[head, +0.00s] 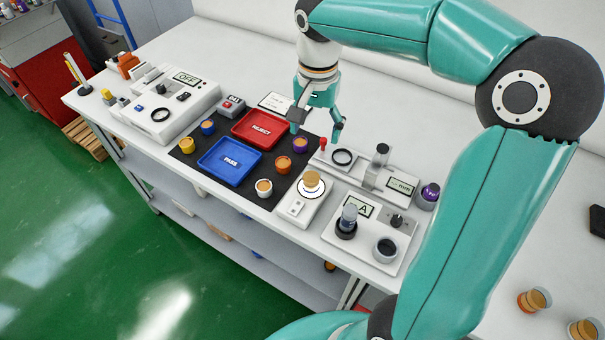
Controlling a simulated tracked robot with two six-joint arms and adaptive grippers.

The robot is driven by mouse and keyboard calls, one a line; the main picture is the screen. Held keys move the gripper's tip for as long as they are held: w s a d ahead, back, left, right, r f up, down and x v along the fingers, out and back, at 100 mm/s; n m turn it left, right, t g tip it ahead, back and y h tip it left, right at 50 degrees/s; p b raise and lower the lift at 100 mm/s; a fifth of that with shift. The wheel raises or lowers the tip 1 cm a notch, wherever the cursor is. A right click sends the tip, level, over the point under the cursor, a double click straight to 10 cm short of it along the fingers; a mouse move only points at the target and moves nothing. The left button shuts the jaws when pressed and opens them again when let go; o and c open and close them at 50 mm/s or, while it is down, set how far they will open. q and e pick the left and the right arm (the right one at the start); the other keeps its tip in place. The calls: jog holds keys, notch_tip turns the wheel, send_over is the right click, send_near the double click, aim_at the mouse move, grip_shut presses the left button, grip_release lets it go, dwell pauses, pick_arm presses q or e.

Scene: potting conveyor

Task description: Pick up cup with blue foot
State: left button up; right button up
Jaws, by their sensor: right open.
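The cup with the blue foot (208,128) stands upright on the black mat, just above the blue PASS tray (215,175). It has a tan top. My right gripper (316,132) is open and empty, pointing down above the mat's right edge. It is well to the right of the blue-footed cup, near a cup with a purple foot (300,145). My left gripper is not in view.
Cups with yellow (187,146), orange (282,165) and white (264,188) feet stand on the mat. A red REJECT tray (243,137) lies between the blue-footed cup and my gripper. Another cup (311,181) sits on a small device. Instruments flank the mat.

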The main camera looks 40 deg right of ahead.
send_near(311, 174)
jog(key=f, duration=0.5)
jog(key=shift+w+d+f, duration=0.1)
jog(key=shift+d+f, duration=0.1)
jog(key=shift+d, duration=0.05)
jog(key=shift+a+f+p, duration=0.15)
jog(key=shift+f+p, duration=0.15)
jog(key=shift+f, duration=1.15)
jog(key=shift+a+f+p, duration=0.1)
jog(key=shift+f+p, duration=0.2)
jog(key=shift+f, duration=1.15)
jog(key=c, duration=1.3)
jog(key=shift+r, duration=0.1)
